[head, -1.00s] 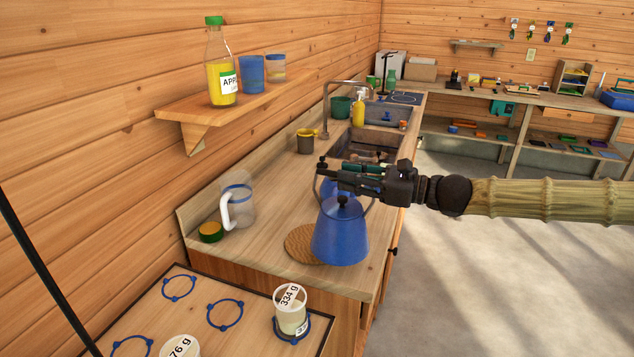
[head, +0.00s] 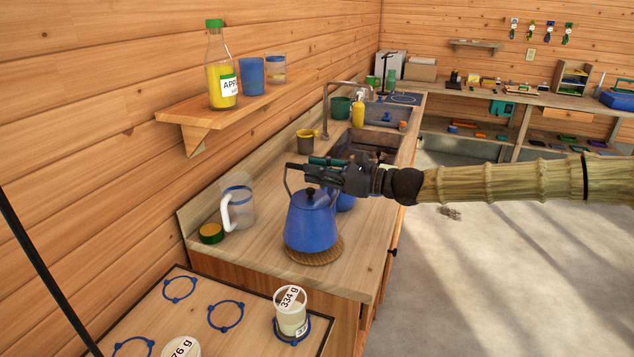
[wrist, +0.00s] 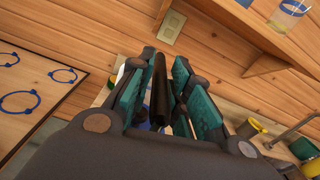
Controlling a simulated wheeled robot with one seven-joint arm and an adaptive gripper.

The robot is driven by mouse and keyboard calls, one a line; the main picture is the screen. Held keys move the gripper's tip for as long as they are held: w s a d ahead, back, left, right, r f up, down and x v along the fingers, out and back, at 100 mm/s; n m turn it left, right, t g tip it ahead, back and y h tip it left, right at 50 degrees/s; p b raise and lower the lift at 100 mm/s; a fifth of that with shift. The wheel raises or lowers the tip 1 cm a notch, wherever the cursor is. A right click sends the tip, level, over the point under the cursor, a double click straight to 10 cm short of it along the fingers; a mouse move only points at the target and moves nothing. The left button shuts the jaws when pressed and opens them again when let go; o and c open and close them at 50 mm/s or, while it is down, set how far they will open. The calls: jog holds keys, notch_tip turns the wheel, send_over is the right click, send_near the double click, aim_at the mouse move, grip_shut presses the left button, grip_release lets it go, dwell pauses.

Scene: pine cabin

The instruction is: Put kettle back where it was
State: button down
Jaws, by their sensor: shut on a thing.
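The blue kettle (head: 312,222) is upright over the round woven mat (head: 330,257) near the front end of the wooden counter. The mat shows around its base at the front and right; I cannot tell whether the base touches it. My gripper (head: 314,168) comes in from the right and is shut on the kettle's raised handle. In the wrist view the dark handle (wrist: 158,92) lies between the teal finger pads, and the kettle's body is mostly hidden.
The sink (head: 372,146) lies beyond. A board with labelled cups (head: 291,312) is in front.

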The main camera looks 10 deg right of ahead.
aim_at(317, 199)
jog(key=shift+f+p, duration=0.55)
jog(key=shift+f, duration=1.2)
jog(key=c, duration=1.3)
grip_release()
jog(key=shift+b+v, duration=0.5)
jog(key=shift+v, duration=5.5)
